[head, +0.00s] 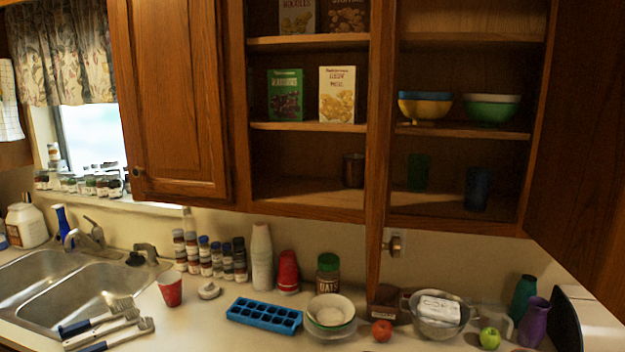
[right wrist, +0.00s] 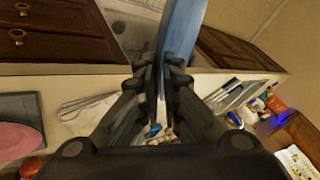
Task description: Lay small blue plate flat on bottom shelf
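The small blue plate (right wrist: 181,35) shows nearly edge-on in the right wrist view. My right gripper (right wrist: 164,68) is shut on its edge, and the plate extends away beyond the fingertips. In the head view, neither gripper nor the held plate shows. The open cabinet's bottom shelf is split by a post. Its left part (head: 300,193) holds a dark metal cup (head: 353,170) at the right end. Its right part (head: 440,212) holds a green cup (head: 418,171) and a blue cup (head: 477,188).
Bowls (head: 425,106) and food boxes (head: 285,95) stand on the middle shelf. An open door (head: 590,130) borders the cabinet's right side. Below, the counter carries a blue ice tray (head: 264,315), stacked bowls (head: 330,312) and spice jars. A pink plate (right wrist: 18,140) shows in the wrist view.

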